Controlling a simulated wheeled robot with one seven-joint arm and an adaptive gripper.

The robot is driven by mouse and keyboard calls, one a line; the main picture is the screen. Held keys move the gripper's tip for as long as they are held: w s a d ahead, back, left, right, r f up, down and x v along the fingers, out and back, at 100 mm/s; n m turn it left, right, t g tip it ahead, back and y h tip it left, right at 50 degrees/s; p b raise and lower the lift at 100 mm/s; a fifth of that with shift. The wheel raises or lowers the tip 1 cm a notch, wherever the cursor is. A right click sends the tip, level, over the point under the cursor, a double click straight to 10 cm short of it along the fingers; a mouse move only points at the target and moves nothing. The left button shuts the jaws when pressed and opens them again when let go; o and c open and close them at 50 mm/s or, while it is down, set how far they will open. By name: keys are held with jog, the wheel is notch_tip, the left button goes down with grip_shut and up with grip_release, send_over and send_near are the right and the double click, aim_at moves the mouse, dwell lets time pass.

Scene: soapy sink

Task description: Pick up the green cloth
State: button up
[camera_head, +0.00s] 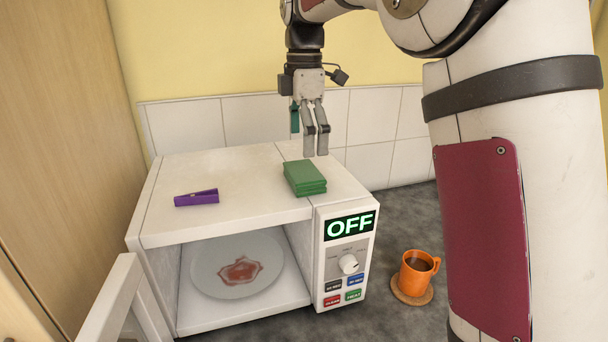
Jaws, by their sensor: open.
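The green cloth (304,178) is a folded, layered block lying flat on top of the white microwave (235,222), toward its right side. My gripper (316,153) points downward just behind and above the cloth in this view. Its grey fingers are open, with nothing seen between them. It looks apart from the cloth, though the exact height is hard to judge.
A purple object (196,198) lies on the microwave top at left. The microwave door (119,303) hangs open; a stained plate (238,283) is inside. An orange mug (416,272) stands on a coaster (411,295) at right. A tiled wall (185,125) is behind.

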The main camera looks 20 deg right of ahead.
aim_at(304, 170)
jog(key=shift+w+f+p, duration=0.1)
jog(key=shift+f+p, duration=0.8)
jog(key=shift+f, duration=2.2)
jog(key=c, duration=0.8)
